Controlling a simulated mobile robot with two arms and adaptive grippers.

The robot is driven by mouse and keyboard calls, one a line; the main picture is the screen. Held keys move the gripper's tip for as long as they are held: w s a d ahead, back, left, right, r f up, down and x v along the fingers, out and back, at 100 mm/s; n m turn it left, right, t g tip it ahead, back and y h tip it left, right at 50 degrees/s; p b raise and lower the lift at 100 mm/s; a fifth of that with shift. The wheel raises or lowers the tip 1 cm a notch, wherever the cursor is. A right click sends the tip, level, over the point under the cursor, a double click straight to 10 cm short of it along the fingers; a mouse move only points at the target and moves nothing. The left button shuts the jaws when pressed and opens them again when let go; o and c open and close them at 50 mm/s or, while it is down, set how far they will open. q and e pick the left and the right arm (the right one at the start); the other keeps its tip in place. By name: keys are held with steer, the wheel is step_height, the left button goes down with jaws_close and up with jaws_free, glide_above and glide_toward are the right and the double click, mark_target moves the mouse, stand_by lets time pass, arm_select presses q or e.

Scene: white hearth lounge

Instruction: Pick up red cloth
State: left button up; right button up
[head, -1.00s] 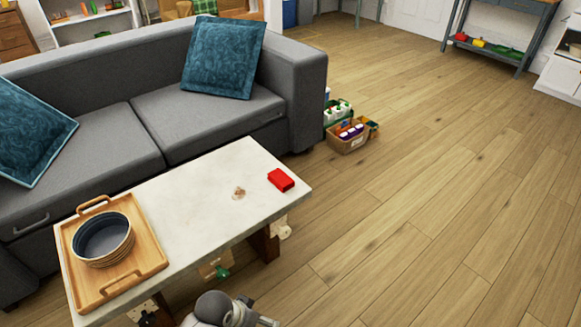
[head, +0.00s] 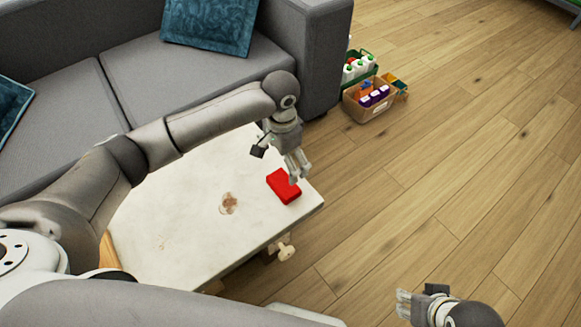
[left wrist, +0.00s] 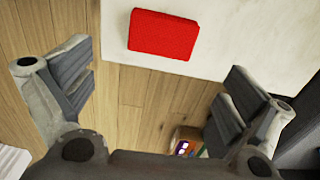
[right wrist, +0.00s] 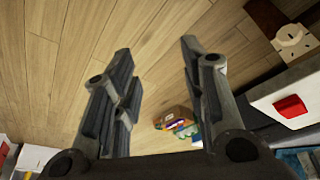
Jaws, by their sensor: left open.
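The red cloth (head: 284,186) is a small folded block lying flat near the right end of the white table (head: 190,230). The cloth also shows in the left wrist view (left wrist: 163,34), above the gap between the fingers, and small in the right wrist view (right wrist: 291,107). My left gripper (head: 296,168) is open and points down just above the cloth's far edge, with nothing between its fingers. My right gripper (head: 404,303) is open and empty, over the floor right of the table; its spread fingers show in the right wrist view (right wrist: 158,90).
A brown stain (head: 228,203) marks the tabletop left of the cloth. A grey sofa (head: 200,80) with teal cushions (head: 212,22) stands behind the table. A cardboard box (head: 368,102) of bottles sits on the floor by the sofa. The wooden floor at right is clear.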

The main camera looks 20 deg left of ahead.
mark_target(284, 183)
arm_select(q)
step_height(284, 183, down, 3)
steer(key=shift+s+f+b, duration=0.1)
steer(key=shift+b, duration=0.5)
steer(key=shift+f, duration=0.95)
steer(key=shift+f+b, duration=0.25)
steer(key=shift+b, duration=0.15)
steer(key=f+b, duration=0.1)
steer(key=f, duration=0.1)
steer(key=f+b, duration=0.1)
steer(key=f, duration=0.1)
steer(key=shift+w+a+f, duration=0.15)
steer(key=shift+w+f, duration=0.05)
steer(key=shift+f, duration=0.25)
arm_select(e)
steer(key=w+a+r+t+y, duration=0.1)
steer(key=w+a+r+t, duration=0.1)
steer(key=w+r+t, duration=0.2)
steer(key=w+a+r+t+y, duration=0.1)
steer(key=w+a+r+t, duration=0.2)
steer(key=w, duration=0.7)
steer(key=r+t, duration=0.1)
steer(key=t, duration=0.1)
steer(key=shift+w+r+t+y, duration=0.3)
steer(key=shift+a, duration=0.1)
arm_select(q)
steer(key=c, duration=0.8)
